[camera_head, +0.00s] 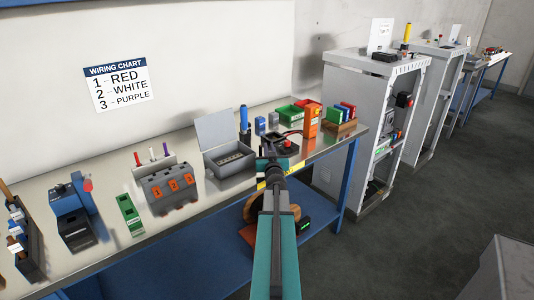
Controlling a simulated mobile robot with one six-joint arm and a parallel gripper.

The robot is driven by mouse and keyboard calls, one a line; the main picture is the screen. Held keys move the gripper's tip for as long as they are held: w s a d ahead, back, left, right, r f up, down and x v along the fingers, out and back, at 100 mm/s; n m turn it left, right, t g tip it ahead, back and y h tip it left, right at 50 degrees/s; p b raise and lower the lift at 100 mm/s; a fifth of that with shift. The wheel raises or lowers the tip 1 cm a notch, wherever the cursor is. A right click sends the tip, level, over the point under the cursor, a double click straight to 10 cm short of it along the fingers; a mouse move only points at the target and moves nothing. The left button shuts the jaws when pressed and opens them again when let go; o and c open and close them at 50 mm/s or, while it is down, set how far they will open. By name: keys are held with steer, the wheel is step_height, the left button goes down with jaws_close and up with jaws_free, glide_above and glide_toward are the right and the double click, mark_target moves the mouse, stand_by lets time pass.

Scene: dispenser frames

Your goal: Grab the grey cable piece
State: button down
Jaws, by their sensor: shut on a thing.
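My gripper (273,163) is over the front edge of the metal-topped bench (110,245), right of an open grey box (217,172). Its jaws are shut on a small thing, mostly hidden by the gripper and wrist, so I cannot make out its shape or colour. I cannot pick out a grey cable piece for certain elsewhere. A dark device with a red part (288,144) stands just behind the gripper.
Left on the bench are a grey block with orange numbered labels (172,190), a green block (130,215) and a blue-and-black device (72,220). Right are an orange device (311,119) and several coloured pieces in a wooden holder (341,125). Grey cabinets (345,100) stand beyond; floor (420,200) is clear.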

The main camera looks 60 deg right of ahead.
step_height(320, 180, up, 4)
steer(key=shift+f+p, duration=0.15)
steer(key=shift+p, duration=0.55)
steer(key=s+a, duration=0.2)
steer(key=s, duration=0.1)
steer(key=s+a+p, duration=0.1)
steer(key=s+a, duration=0.1)
steer(key=s, duration=0.1)
steer(key=s+a+p, duration=0.1)
steer(key=s+a, duration=0.1)
steer(key=s, duration=0.1)
steer(key=shift+a+r, duration=0.1)
steer(key=shift+r, duration=0.25)
steer(key=shift+p, duration=0.85)
steer(key=shift+p, duration=0.4)
steer(key=shift+s+a+p, duration=0.15)
steer(key=shift+s+p, duration=0.05)
steer(key=shift+p, duration=1)
steer(key=shift+s+a+r+p, duration=0.15)
steer(key=shift+s+p, duration=0.1)
steer(key=shift+p, duration=1)
steer(key=shift+s+a+p, duration=0.55)
steer(key=shift+s+p, duration=0.3)
steer(key=shift+p, duration=0.8)
steer(key=shift+s+a+p, duration=0.5)
steer(key=shift+s+p, duration=0.35)
steer(key=shift+p, duration=0.75)
